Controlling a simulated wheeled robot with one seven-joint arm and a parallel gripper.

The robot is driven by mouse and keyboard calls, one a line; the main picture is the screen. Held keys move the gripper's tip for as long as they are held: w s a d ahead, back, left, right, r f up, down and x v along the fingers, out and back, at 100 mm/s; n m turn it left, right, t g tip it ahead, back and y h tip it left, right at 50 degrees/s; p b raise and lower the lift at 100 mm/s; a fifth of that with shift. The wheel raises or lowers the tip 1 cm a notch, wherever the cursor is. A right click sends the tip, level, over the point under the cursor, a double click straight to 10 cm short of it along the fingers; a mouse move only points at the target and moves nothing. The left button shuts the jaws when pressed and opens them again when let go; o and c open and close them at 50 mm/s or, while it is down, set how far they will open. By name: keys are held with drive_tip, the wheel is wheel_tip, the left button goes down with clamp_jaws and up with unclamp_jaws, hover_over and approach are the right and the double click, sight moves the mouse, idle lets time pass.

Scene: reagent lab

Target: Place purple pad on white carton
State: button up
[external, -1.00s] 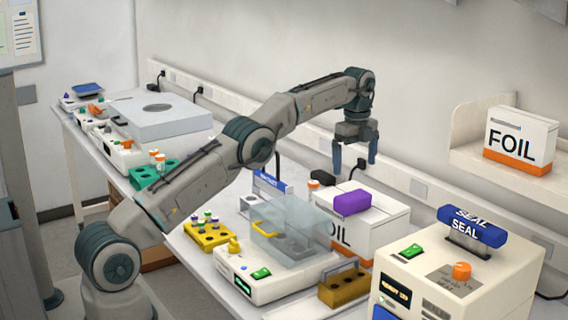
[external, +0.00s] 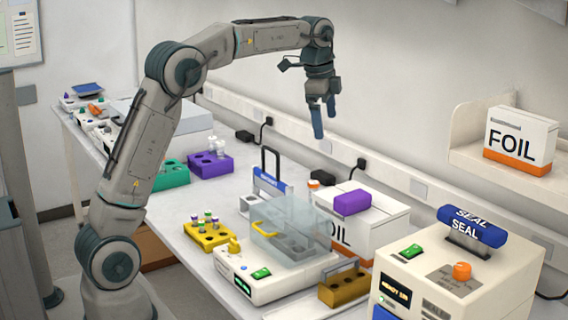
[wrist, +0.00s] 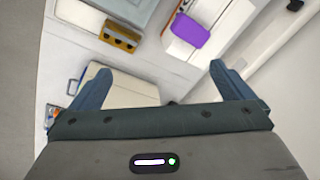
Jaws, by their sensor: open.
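The purple pad (external: 352,202) lies on top of the white carton (external: 372,232), which has FOIL lettering and stands on the bench behind the clear-lidded device. In the wrist view the purple pad (wrist: 191,31) rests on the white carton (wrist: 188,52) near the top of the picture. My gripper (external: 324,122) is open and empty, raised well above the bench, higher than the pad and apart from it. Its two blue fingers (wrist: 155,85) are spread wide in the wrist view with nothing between them.
A SEAL machine (external: 455,275) stands at front right. A clear-lidded device (external: 280,268), a yellow tube rack (external: 208,238) and a brown rack (external: 343,287) stand near the carton. Another FOIL carton (external: 520,141) sits on the wall shelf. Purple (external: 210,165) and green racks stand further left.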

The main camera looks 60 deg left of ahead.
drive_tip(key=s+d+n+t, duration=0.25)
drive_tip(key=s+n, duration=0.35)
drive_tip(key=s, duration=1.3)
drive_tip(key=s+f+n, duration=0.2)
drive_tip(key=s+f, duration=0.2)
drive_tip(key=s, duration=0.3)
drive_tip(key=s+d+f+n, duration=0.1)
drive_tip(key=s+f, duration=0.3)
drive_tip(key=s, duration=0.4)
drive_tip(key=shift+d+f+n, duration=0.3)
drive_tip(key=shift+f+n, duration=0.1)
drive_tip(key=shift+n, duration=0.4)
wheel_tip(320, 180, down, 7)
drive_tip(key=b, duration=0.6)
drive_tip(key=shift+w+f, duration=0.2)
